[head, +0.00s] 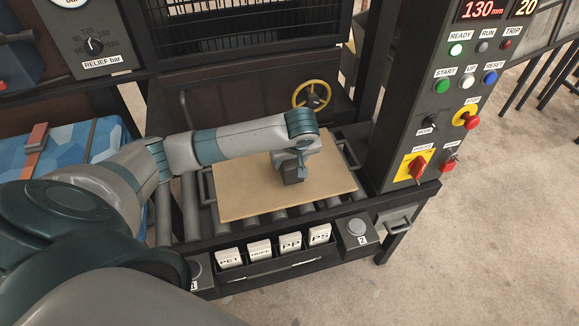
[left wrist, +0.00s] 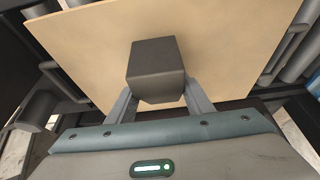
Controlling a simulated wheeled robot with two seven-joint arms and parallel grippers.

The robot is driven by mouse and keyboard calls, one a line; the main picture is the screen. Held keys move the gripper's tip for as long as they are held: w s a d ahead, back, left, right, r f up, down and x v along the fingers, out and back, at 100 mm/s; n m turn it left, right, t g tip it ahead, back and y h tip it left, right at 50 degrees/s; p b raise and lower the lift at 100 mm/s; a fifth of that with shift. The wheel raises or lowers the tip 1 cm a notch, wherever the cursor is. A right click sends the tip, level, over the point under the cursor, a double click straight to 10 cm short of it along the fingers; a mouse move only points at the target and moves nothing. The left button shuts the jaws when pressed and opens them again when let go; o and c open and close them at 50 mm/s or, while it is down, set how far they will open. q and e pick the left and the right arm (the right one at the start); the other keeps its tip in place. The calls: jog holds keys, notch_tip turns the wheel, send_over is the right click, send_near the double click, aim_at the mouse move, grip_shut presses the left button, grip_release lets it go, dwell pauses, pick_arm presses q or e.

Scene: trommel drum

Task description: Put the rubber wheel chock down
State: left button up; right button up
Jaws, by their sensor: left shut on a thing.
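The rubber wheel chock (head: 292,173) is a dark block at the end of my left arm in the head view. In the left wrist view the chock (left wrist: 157,68) sits between the two fingers. My left gripper (head: 291,162) is shut on it, pointing down over a tan board (head: 240,195). The board also fills the upper part of the left wrist view (left wrist: 80,45). I cannot tell whether the underside of the chock touches the board. My right gripper is not in view.
The board lies over grey rollers (head: 190,205) in a dark frame. A control panel (head: 440,110) with buttons stands right of it, and a yellow handwheel (head: 311,95) behind. Labelled blocks (head: 259,249) line the front edge. Much of the board is bare.

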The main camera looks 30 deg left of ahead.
aim_at(294, 165)
pick_arm(q)
notch_tip(294, 165, down, 3)
jog(key=shift+r+p, duration=0.2)
jog(key=shift+p, duration=0.1)
jog(key=shift+f, duration=0.1)
jog(key=shift+f, duration=0.1)
jog(key=o, duration=1.4)
jog(key=shift+c, duration=0.2)
jog(key=shift+s+d+r, duration=0.15)
jog(key=shift+d+r, duration=0.05)
jog(key=shift+r, duration=0.45)
jog(key=b+v, duration=0.1)
jog(key=v, duration=0.8)
jog(key=shift+r, duration=0.25)
jog(key=shift+s+d+r, duration=0.25)
jog(key=shift+r, duration=0.4)
